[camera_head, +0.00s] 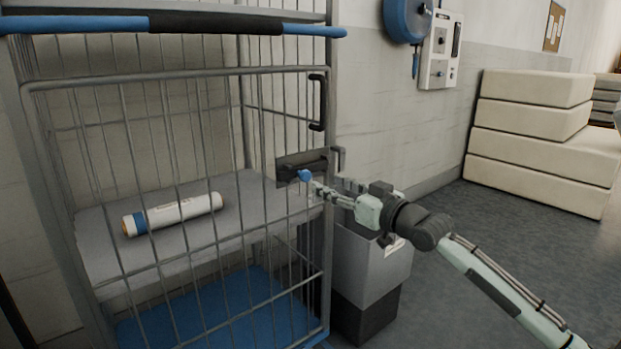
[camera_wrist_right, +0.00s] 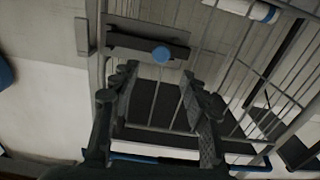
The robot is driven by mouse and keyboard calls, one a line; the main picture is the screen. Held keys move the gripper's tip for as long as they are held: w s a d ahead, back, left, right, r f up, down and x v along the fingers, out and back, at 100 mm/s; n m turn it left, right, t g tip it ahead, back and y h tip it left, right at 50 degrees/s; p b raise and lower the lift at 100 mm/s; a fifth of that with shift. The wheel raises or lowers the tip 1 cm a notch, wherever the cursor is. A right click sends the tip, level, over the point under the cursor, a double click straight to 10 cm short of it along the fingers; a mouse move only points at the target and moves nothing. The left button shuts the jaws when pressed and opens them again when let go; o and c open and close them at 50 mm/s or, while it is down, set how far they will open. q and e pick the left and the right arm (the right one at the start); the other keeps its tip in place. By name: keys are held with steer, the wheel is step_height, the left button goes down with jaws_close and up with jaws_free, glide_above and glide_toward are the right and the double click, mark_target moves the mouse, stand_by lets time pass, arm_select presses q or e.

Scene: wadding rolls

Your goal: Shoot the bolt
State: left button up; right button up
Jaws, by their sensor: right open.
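The bolt sits on a dark plate (camera_head: 290,164) at the right edge of the cage trolley's barred gate (camera_head: 200,72). Its round blue knob (camera_head: 305,176) faces me. A grey bracket (camera_head: 339,160) stands just right of the plate. In the right wrist view the blue knob (camera_wrist_right: 162,54) lies ahead of the fingers, roughly between their lines. My right gripper (camera_head: 318,188) is open and empty, its fingertips close to the knob; I cannot tell whether they touch it. The wrist view shows both fingers (camera_wrist_right: 158,80) spread apart. My left gripper is not in view.
A wrapped roll (camera_head: 175,213) lies on the grey shelf (camera_head: 255,190) inside the cage. A grey bin (camera_head: 372,255) stands under my right forearm. Cream pads (camera_head: 535,125) are stacked at the right. A blue reel (camera_head: 405,18) and control box (camera_head: 440,50) hang on the wall.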

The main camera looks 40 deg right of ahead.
mark_target(307, 176)
steer(key=shift+w+a, duration=0.15)
steer(key=shift+w, duration=1.6)
steer(key=shift+w+a, duration=0.15)
steer(key=shift+w, duration=1.6)
steer(key=shift+c, duration=0.5)
jaws_close()
